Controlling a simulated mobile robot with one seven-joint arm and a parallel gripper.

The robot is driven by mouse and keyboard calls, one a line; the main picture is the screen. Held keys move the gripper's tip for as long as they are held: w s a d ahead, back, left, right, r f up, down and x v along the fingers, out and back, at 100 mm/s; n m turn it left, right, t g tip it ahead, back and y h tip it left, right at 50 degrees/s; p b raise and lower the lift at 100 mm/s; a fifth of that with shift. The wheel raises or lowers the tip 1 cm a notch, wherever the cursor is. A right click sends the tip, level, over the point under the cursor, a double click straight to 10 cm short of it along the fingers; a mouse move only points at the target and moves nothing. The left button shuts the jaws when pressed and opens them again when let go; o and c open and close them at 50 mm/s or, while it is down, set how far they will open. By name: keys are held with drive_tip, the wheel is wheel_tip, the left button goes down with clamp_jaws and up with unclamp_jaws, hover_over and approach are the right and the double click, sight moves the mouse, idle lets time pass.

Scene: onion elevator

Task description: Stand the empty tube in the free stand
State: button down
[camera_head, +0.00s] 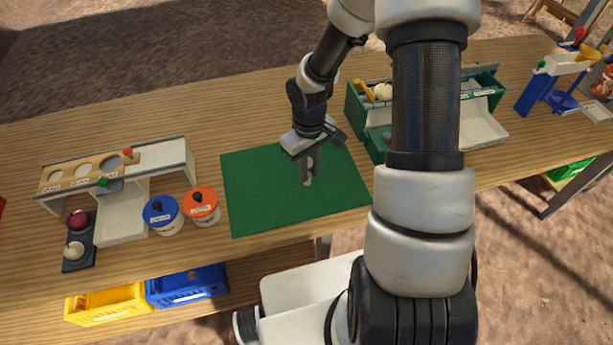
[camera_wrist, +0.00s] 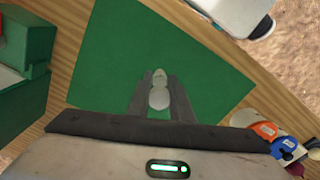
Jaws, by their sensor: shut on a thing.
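My gripper (camera_head: 306,170) is above the green mat (camera_head: 252,205), pointing down. It is shut on a small pale, rounded object, which shows between the fingers in the wrist view (camera_wrist: 159,96). Whether this is the empty tube, I cannot tell; the fingers hide part of it. At the left stands a rack (camera_head: 168,155) with a wooden top plate (camera_head: 70,172) that has several round openings. I cannot tell which thing is the free stand. A blue stand-like piece (camera_head: 540,88) is at the far right.
A blue-lidded tub (camera_head: 161,212) and an orange-lidded tub (camera_head: 201,205) stand left of the mat. A dark tray (camera_head: 79,262) holds a purple ball and a pale ball. A green box (camera_head: 364,120) stands right of the mat. Yellow and blue crates (camera_head: 187,287) are below the table.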

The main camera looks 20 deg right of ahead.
drive_tip(key=shift+f, duration=1.95)
drive_tip(key=shift+f+b, duration=0.2)
drive_tip(key=shift+b, duration=0.15)
drive_tip(key=c, duration=1.6)
unclamp_jaws()
drive_tip(key=shift+r, duration=0.1)
